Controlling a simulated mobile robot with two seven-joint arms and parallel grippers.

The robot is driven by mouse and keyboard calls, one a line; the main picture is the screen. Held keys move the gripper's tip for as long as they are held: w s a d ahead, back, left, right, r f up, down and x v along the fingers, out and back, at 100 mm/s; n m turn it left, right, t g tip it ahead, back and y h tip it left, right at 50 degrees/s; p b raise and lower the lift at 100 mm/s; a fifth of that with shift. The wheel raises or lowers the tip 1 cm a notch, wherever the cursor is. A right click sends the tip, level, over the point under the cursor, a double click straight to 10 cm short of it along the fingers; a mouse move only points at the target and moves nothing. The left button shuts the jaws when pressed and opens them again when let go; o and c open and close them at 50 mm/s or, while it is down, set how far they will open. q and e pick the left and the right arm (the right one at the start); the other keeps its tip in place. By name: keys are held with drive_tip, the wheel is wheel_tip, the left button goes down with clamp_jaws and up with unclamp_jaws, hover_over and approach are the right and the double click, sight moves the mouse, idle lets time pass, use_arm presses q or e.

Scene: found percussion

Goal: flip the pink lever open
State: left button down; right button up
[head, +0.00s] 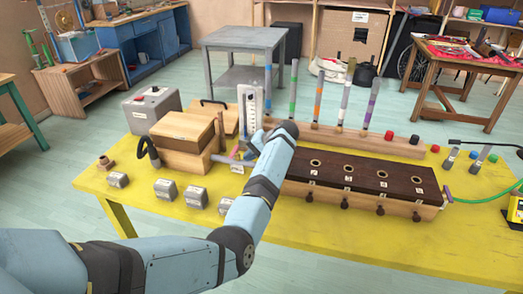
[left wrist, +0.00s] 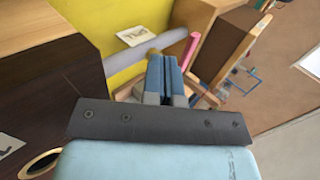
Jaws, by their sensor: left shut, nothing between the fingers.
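The pink lever (left wrist: 191,51) shows in the left wrist view as a short pink bar beside a brown wooden box (left wrist: 228,42). A grey tube (left wrist: 148,49) lies to the left of it on the yellow table. My left gripper (left wrist: 164,62) is shut and empty, its blue fingertips close to the left of the lever. I cannot tell whether they touch it. In the head view the left gripper (head: 257,141) reaches in between the wooden box (head: 186,135) and the dark-topped block, and my wrist partly covers this spot. My right gripper is not in view.
The dark-topped wooden block (head: 350,175) with round holes stands right of my left arm. A rack of coloured tubes (head: 345,138) stands behind it. Several small grey blocks (head: 167,190) sit along the yellow table's (head: 400,245) front left. A grey box (head: 150,107) stands at the back left.

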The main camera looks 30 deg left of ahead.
use_arm(q)
drive_tip(key=a, duration=0.2)
drive_tip(key=shift+s+a+r, duration=0.1)
drive_tip(key=shift+s+a, duration=0.25)
drive_tip(key=shift+a, duration=0.05)
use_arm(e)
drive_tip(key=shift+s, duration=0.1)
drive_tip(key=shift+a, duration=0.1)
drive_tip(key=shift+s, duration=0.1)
